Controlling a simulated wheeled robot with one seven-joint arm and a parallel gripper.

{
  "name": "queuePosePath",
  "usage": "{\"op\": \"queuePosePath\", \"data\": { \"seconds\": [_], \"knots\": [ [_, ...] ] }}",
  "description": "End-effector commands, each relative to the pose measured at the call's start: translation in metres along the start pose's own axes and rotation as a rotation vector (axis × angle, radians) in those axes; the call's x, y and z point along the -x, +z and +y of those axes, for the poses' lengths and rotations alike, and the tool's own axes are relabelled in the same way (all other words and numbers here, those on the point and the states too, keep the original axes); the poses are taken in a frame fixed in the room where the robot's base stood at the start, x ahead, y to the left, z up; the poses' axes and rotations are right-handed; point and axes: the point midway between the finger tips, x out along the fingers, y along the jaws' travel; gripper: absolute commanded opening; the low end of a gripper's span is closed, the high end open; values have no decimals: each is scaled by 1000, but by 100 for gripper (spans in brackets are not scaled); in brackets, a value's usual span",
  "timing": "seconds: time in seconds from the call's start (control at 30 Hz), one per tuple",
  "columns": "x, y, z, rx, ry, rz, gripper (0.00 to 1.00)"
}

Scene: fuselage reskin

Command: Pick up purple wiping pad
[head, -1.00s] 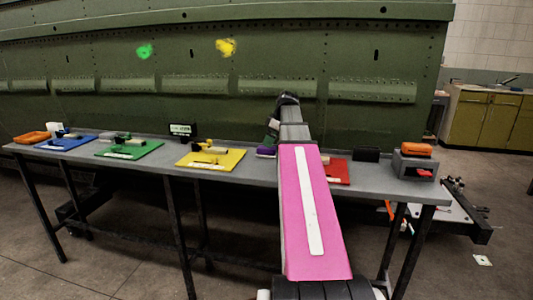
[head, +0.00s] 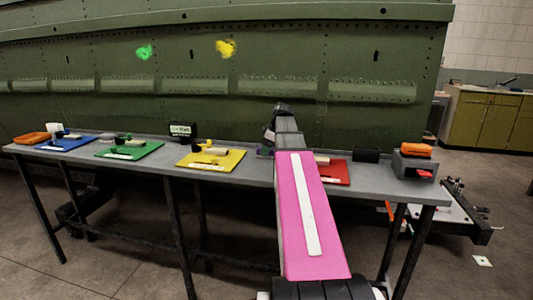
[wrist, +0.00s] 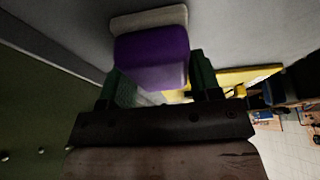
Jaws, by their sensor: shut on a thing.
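The purple wiping pad (wrist: 152,58) is in the wrist view, between the two dark green fingers of my gripper (wrist: 155,82), which is shut on it. A pale layer shows along the pad's far edge. My arm hides most of the gripper there. I cannot tell whether the pad touches the table.
A yellow mat (head: 228,161) with small parts lies left of my arm, and a red mat (head: 338,172) lies right. Green (head: 138,152) and blue (head: 70,142) mats lie farther left. A black box (head: 366,154) and a grey holder (head: 413,166) stand at the right end. The green fuselage (head: 230,70) rises behind.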

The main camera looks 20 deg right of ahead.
Motion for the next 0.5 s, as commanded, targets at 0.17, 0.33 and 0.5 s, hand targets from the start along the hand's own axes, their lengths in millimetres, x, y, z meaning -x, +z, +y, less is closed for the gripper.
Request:
{"op": "queuePosePath", "data": {
  "seconds": [0.17, 0.33, 0.5],
  "knots": [
    [2, -1, 0, 0, 0, 0, 34],
    [11, -5, 0, 0, 0, 0, 34],
    [34, -15, 1, 0, 2, 1, 34]
  ]
}}
